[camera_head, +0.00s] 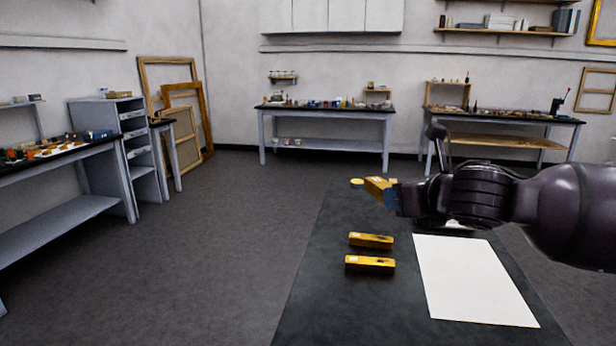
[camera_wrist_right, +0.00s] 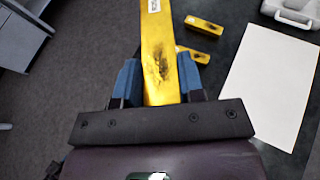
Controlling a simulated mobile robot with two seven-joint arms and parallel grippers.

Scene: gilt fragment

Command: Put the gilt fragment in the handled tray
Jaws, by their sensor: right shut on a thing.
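My right gripper (camera_head: 391,195) is shut on a gilt fragment (camera_head: 378,185), a yellow-gold bar with a pale label, held above the dark table. In the right wrist view the blue fingertips (camera_wrist_right: 158,82) clasp the fragment (camera_wrist_right: 155,40) from both sides; a dark smudge marks its face. The handled tray, pale grey with a handle, shows partly at the top right of the wrist view (camera_wrist_right: 290,14). In the head view the tray (camera_head: 456,224) is mostly hidden behind my right gripper. My left gripper is not in view.
Two more gilt bars, one farther (camera_head: 371,240) and one nearer (camera_head: 370,264), lie on the dark table (camera_head: 325,290). A white sheet (camera_head: 474,280) lies to their right. The table's left front is clear.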

